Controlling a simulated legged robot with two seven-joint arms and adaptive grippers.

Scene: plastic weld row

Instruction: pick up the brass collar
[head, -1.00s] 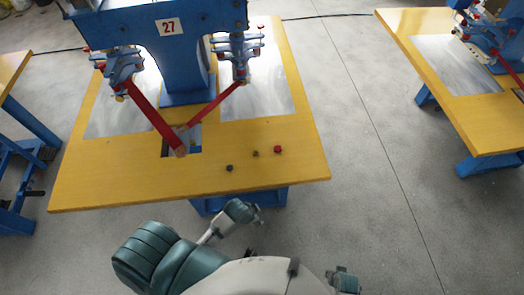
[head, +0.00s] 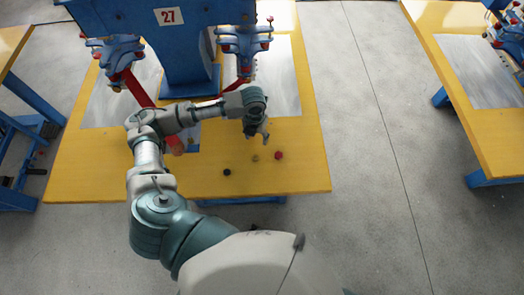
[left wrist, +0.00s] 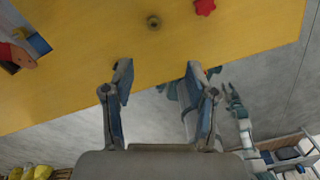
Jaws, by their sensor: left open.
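The brass collar (head: 255,157) is a small brass-coloured ring on the yellow table, just left of a red part. It also shows near the top middle of the left wrist view (left wrist: 153,22). My left gripper (head: 260,139) is above the table, slightly beyond the collar in the head view, and not touching it. In the left wrist view its two fingers (left wrist: 160,72) are apart with nothing between them, and the collar lies ahead of them. What seems to be my right gripper (left wrist: 232,96) shows small below the table edge; its jaws are unclear.
A red part (head: 278,155) lies close right of the collar, and a dark part (head: 227,172) lies to its left. The blue welding machine (head: 190,45) stands behind, with red arms over the table. The yellow table's (head: 300,180) front right is clear.

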